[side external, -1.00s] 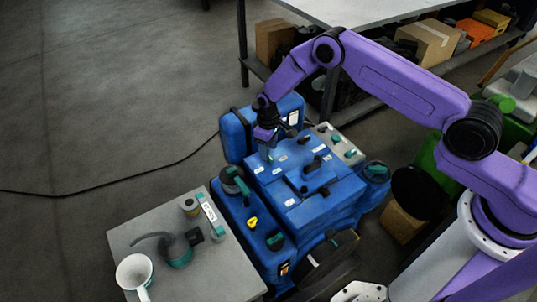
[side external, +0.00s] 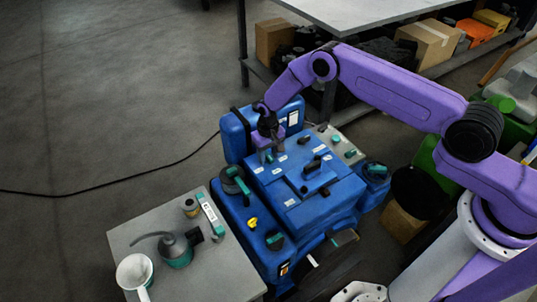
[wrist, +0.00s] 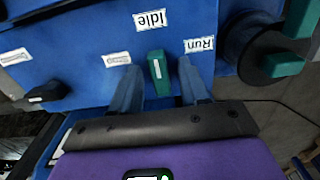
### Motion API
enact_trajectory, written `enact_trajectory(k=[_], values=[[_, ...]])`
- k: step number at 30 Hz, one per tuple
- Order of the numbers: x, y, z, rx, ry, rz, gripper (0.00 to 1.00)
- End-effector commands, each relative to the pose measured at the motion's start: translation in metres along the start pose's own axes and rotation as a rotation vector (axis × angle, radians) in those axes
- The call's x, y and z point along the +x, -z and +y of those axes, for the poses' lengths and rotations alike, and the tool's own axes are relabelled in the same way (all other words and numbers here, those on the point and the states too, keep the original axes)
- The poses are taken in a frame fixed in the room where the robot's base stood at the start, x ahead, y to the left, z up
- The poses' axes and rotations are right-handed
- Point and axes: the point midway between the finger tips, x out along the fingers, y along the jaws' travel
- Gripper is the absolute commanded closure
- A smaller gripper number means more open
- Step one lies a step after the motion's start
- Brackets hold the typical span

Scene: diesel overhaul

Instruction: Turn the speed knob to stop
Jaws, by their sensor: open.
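The speed knob (wrist: 158,72) is a narrow teal handle with a white line on the blue engine cover (wrist: 80,40) in the wrist view. Its long axis runs roughly toward the Idle label (wrist: 150,20). The Run label (wrist: 199,44) is at its upper right. A third small label (wrist: 117,58) is at its left, its word too small to read. My gripper (wrist: 162,88) is open, with one finger on each side of the knob; I cannot tell whether either touches it. In the side view my gripper (side external: 270,154) is low at the far left of the engine top.
A round black cap with a teal handle (wrist: 285,63) stands right of the fingers in the wrist view. A black knob (wrist: 48,92) is at the left. In the side view, a grey cart (side external: 125,240) holds an oil can (side external: 175,250) and a white funnel (side external: 134,270).

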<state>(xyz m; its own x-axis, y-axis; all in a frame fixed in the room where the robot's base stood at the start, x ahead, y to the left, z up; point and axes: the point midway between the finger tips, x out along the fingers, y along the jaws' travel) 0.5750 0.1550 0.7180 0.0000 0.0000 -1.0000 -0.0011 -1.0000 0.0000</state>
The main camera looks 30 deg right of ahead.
Motion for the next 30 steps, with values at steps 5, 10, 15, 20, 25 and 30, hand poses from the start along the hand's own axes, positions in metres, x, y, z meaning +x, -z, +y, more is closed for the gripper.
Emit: enact_trajectory(k=[5,10,15,20,25,30], values=[[0.0,0.0001,0.0,-0.001,0.0,0.0,0.59],[-0.0001,0.0,0.0,-0.001,0.0,0.0,1.0],[-0.0001,0.0,0.0002,-0.026,0.0,0.0,1.0],[-0.0001,-0.0001,-0.0001,-0.19,0.0,0.0,1.0],[-0.0001,-0.0002,0.0,-0.366,0.0,0.0,1.0],[-0.0001,-0.0003,-0.0003,-0.429,0.0,-0.001,1.0]])
